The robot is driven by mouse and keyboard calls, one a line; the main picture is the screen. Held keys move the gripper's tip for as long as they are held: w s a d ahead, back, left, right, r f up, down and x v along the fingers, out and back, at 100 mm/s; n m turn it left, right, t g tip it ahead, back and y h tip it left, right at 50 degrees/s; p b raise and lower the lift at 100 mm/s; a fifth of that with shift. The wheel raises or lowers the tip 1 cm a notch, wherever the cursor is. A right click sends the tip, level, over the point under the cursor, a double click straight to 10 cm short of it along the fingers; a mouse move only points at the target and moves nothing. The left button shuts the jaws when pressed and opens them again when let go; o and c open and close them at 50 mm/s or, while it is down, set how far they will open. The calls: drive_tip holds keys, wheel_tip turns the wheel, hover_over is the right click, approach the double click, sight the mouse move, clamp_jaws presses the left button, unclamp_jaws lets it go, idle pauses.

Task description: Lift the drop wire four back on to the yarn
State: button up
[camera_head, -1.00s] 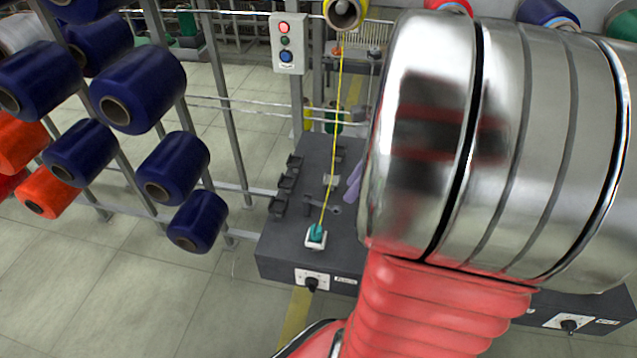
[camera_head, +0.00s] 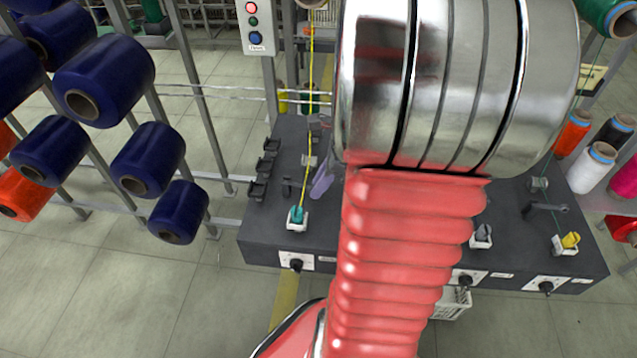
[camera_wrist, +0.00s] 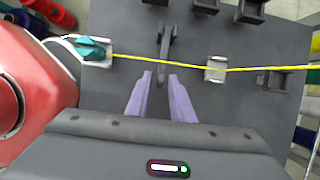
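A yellow yarn (camera_head: 308,100) runs from the top down to a teal piece (camera_head: 297,214) on a white base at the bench's front left. In the wrist view the yarn (camera_wrist: 190,65) crosses the picture just beyond my fingertips. A dark grey lever (camera_wrist: 166,42), likely the drop wire, stands there with its lower end close to the yarn; I cannot tell if they touch. No number is readable. My gripper (camera_wrist: 160,76), with two purple fingers, is open and empty, pointing at the lever. In the head view its fingers (camera_head: 322,182) show just right of the yarn, partly hidden by my arm.
The dark bench (camera_head: 262,240) carries black brackets (camera_head: 265,165) on its left and another lever (camera_head: 545,208) with a yellow piece (camera_head: 571,240) on its right. A creel of blue bobbins (camera_head: 148,158) stands at left. A switch box (camera_head: 254,25) hangs behind.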

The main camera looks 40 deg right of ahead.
clamp_jaws()
